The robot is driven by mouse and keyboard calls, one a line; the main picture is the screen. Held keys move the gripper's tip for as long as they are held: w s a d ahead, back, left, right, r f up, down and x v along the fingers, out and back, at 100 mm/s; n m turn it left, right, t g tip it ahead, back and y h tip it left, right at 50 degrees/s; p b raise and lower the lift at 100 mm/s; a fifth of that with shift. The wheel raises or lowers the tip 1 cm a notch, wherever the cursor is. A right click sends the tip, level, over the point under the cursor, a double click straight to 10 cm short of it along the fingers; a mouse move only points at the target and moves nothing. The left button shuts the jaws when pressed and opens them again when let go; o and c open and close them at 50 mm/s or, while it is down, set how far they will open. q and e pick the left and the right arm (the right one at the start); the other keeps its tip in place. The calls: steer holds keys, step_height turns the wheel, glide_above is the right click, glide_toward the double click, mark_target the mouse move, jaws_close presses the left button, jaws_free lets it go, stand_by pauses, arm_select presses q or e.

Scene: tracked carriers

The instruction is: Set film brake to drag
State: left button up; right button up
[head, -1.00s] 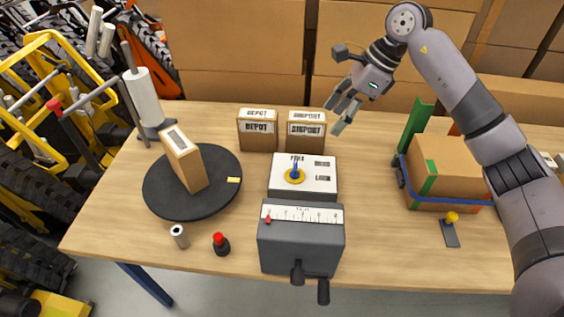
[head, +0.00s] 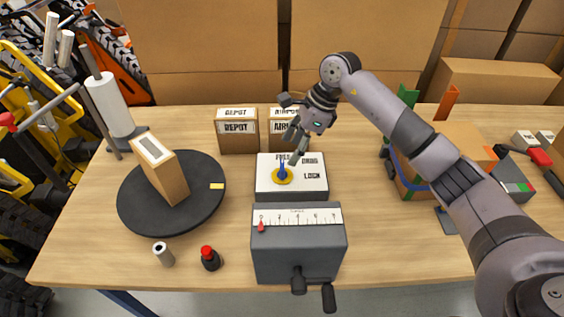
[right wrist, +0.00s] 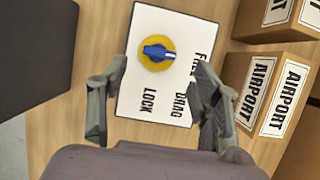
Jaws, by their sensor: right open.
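The film brake box (head: 262,187) stands mid-table with a white top lettered FREE, DRAG and LOCK. A blue knob (head: 282,172) sits on its yellow disc (head: 283,178). In the right wrist view the knob (right wrist: 158,52) has its white mark towards FREE. My right gripper (head: 291,149) is open and empty, above the box's far edge; in the right wrist view its fingers (right wrist: 160,75) stand either side of the white top, apart from the knob. It partly covers the lettering. My left gripper is not in view.
A grey scaled box (head: 298,255) with handles stands in front of the brake. Two cartons (head: 238,140) stand behind it. A black turntable (head: 140,215) with a tilted carton is at left. A red-capped bottle (head: 210,260) and a small roll (head: 163,254) stand near the front edge.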

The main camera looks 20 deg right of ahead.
mark_target(282, 165)
steer(key=p+x, duration=0.1)
steer(key=x, duration=0.6)
steer(key=shift+a+f, duration=0.2)
steer(key=shift+f, duration=0.1)
steer(key=shift+c, duration=0.3)
steer(key=c, duration=1.1)
